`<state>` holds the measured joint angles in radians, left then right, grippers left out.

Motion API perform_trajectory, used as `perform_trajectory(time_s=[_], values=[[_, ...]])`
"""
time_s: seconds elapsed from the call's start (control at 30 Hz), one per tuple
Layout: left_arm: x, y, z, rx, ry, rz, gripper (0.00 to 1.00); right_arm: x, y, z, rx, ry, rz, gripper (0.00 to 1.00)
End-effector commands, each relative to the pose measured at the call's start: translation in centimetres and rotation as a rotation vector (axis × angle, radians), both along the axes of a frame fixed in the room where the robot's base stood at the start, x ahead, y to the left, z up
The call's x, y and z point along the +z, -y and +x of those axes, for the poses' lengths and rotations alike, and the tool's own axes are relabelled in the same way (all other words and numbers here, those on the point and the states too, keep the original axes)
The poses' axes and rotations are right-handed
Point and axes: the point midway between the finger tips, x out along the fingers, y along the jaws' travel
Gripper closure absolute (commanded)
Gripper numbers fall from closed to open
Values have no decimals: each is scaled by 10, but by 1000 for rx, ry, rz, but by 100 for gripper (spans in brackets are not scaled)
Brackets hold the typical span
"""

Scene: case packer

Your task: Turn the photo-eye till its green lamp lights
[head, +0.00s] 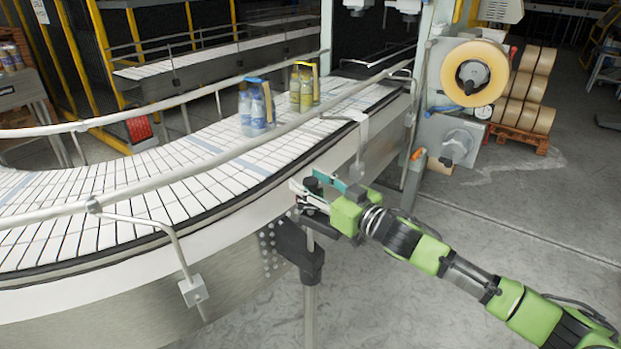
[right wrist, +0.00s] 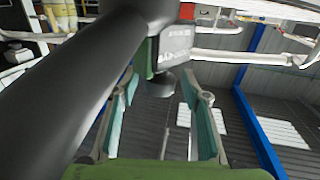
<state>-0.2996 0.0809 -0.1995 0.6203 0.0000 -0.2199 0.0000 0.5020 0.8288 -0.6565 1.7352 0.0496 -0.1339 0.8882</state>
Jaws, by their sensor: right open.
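The photo-eye appears as a small dark box with pale lettering (right wrist: 175,45) in the right wrist view, just beyond my fingertips. No lit green lamp is visible on it. In the head view it is mostly hidden by my right gripper (head: 309,187), at the outer side of the conveyor. In the right wrist view my right gripper (right wrist: 165,92) is open, its two teal-lined fingers apart, with a short dark round piece between and beyond the tips. I cannot tell whether they touch it. My left gripper is not in view.
The curved conveyor (head: 110,205) carries two bottle packs, one blue (head: 256,108) and one yellow (head: 303,88). A guide rail (head: 250,140) runs along its near side. A dark bracket (head: 300,250) stands below my gripper. A tape machine (head: 470,73) stands right; open floor lies in front.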

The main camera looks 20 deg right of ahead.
Motion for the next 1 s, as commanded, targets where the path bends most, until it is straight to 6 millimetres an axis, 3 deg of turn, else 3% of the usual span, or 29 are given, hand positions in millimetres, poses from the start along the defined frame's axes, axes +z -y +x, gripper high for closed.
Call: perform_trajectory(time_s=[0.27,0.4,0.43,1.0], values=[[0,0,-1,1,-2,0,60,0,0,1,0,0,-1,57],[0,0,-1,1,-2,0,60,0,0,1,0,0,-1,94],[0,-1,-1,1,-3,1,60,0,0,1,0,0,-1,97],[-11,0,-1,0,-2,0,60,-2,-3,0,-129,0,7,97]])
